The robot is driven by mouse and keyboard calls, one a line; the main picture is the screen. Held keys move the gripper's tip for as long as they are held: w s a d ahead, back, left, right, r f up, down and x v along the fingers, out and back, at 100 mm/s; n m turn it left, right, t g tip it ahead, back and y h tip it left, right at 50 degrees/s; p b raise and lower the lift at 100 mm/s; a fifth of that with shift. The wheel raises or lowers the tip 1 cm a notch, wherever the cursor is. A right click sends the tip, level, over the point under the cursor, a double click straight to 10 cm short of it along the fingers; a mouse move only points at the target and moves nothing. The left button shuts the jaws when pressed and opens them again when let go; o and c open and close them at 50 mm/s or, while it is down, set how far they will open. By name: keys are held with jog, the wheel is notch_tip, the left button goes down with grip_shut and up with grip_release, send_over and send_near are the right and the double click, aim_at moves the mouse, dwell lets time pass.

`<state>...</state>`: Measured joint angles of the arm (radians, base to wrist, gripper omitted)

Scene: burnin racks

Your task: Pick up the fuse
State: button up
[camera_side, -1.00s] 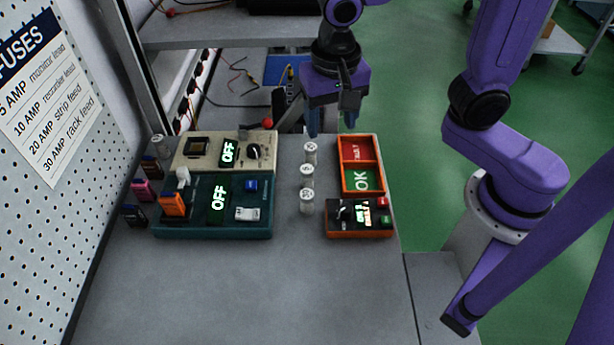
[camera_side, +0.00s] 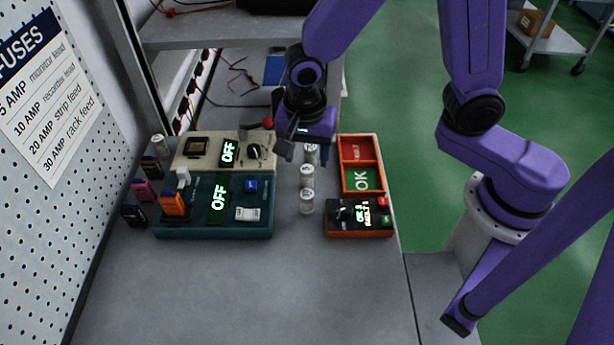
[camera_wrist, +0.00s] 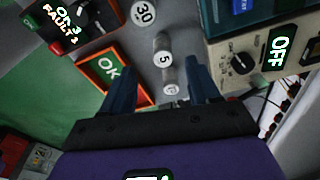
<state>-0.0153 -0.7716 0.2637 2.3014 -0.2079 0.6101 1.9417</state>
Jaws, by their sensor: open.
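Three short pale cylinders with numbered caps, which look like fuses, stand upright in a column on the grey bench. In the side view the front one (camera_side: 306,202) and the middle one (camera_side: 307,176) are clear; the back one (camera_side: 311,153) is partly hidden by my gripper (camera_side: 286,148). In the wrist view the caps read 30 (camera_wrist: 143,13) and 5 (camera_wrist: 164,58); the third (camera_wrist: 170,88) is hard to read. My gripper (camera_wrist: 164,82) is open and empty, its blue fingers on either side of the column's far end. Contact cannot be told.
Left of the column are a cream unit (camera_side: 203,147) and a teal unit (camera_side: 240,222), both reading OFF. On the right are an orange two-part tray (camera_side: 342,179) marked FAULT and OK, and a small panel (camera_side: 343,219). Another cylinder (camera_side: 158,145) stands far left. The front bench is clear.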

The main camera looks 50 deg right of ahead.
aim_at(307, 169)
jog(key=shift+w+d+f, duration=0.1)
jog(key=shift+d+f, duration=0.1)
jog(key=shift+f, duration=1.35)
jog(key=shift+w+d+f, duration=0.15)
jog(key=shift+f, duration=0.5)
jog(key=shift+w+d+f, duration=0.1)
jog(key=shift+w+f, duration=0.05)
jog(key=shift+f, duration=0.45)
jog(key=shift+w+d+f, duration=0.15)
jog(key=shift+f, duration=1.15)
grip_shut()
